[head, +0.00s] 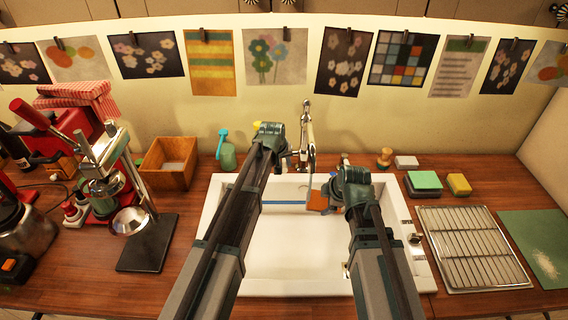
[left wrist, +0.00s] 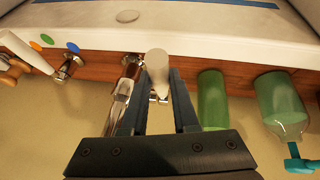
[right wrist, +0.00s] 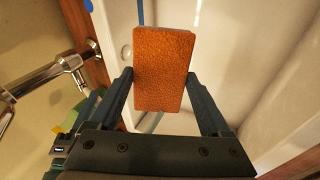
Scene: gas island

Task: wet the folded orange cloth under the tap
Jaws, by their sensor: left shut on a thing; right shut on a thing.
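The folded orange cloth (head: 317,201) is a small flat rectangle over the white sink (head: 290,255). My right gripper (head: 328,190) is shut on it; in the right wrist view the cloth (right wrist: 164,65) sits between both fingers. The chrome tap (head: 309,135) stands at the sink's back edge, and its spout (right wrist: 55,72) shows left of the cloth in the right wrist view. My left gripper (head: 290,158) is beside the tap, shut on a pale grey knob-ended lever (left wrist: 157,68). I cannot tell whether water is running.
A blue strip (head: 284,203) crosses the sink. A green bottle (head: 228,156) and wooden box (head: 168,163) stand left of the tap. Sponges (head: 424,180) and a wire rack (head: 472,250) lie right of the sink. A lever press (head: 147,240) stands at left.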

